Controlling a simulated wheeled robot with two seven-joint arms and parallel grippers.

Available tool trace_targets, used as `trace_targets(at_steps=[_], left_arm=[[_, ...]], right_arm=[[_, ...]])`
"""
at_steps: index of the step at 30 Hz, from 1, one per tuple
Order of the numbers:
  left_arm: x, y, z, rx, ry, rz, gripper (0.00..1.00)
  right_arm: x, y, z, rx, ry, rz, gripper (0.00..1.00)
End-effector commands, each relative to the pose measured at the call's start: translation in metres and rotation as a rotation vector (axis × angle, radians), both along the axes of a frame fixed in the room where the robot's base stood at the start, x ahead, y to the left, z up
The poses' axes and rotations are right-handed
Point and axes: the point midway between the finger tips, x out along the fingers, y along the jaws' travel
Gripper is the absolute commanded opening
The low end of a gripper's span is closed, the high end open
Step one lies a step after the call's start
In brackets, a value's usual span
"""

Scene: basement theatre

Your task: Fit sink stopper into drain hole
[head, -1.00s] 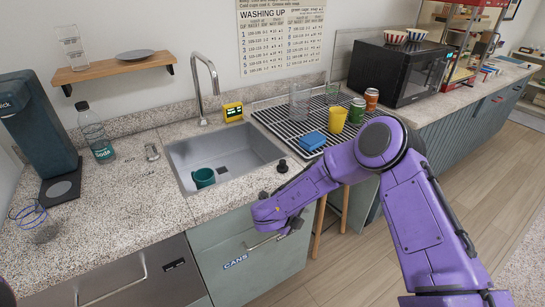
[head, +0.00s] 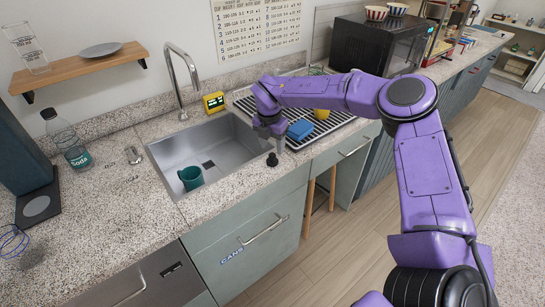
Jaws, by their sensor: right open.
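The sink stopper, a small black knob-topped piece (head: 272,160), stands on the counter just right of the sink's front right corner. The dark square drain hole (head: 208,164) shows in the floor of the grey sink (head: 225,140). A teal mug (head: 190,178) stands in the sink, left of the drain. My right gripper (head: 276,144) points down over the counter by the sink's right edge, just above and behind the stopper in the picture. It is open, and the stopper looks apart from it. My left gripper is out of view.
The tap (head: 183,75) rises behind the sink, beside a yellow timer (head: 214,102). A soda bottle (head: 68,140) stands left.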

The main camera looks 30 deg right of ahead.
Motion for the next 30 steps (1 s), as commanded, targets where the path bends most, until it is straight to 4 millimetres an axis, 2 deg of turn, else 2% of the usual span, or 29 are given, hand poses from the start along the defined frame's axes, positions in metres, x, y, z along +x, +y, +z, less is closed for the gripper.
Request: trace_targets(at_steps=[1,4,6,9,14,15,20,30], left_arm=[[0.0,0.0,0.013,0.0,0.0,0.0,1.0],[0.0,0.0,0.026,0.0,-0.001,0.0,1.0],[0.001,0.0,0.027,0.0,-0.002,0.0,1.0],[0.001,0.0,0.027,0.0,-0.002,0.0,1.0],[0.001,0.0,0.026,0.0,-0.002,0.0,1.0],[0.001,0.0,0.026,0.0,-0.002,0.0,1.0],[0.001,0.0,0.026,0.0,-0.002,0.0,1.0],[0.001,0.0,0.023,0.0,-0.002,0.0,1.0]], right_arm=[[-0.001,-0.002,-0.005,-0.001,0.009,0.0,0.55],[-0.001,-0.005,-0.025,-0.003,0.012,0.004,0.55],[0.002,-0.005,-0.039,-0.003,0.01,0.004,0.55],[0.003,-0.006,-0.048,-0.003,0.008,0.004,0.55],[0.004,-0.006,-0.049,-0.003,0.007,0.004,0.55],[0.003,-0.006,-0.049,-0.003,0.007,0.004,0.52],[0.003,-0.006,-0.049,-0.004,0.007,0.005,0.0],[0.004,-0.006,-0.045,-0.004,0.005,0.005,0.0]])
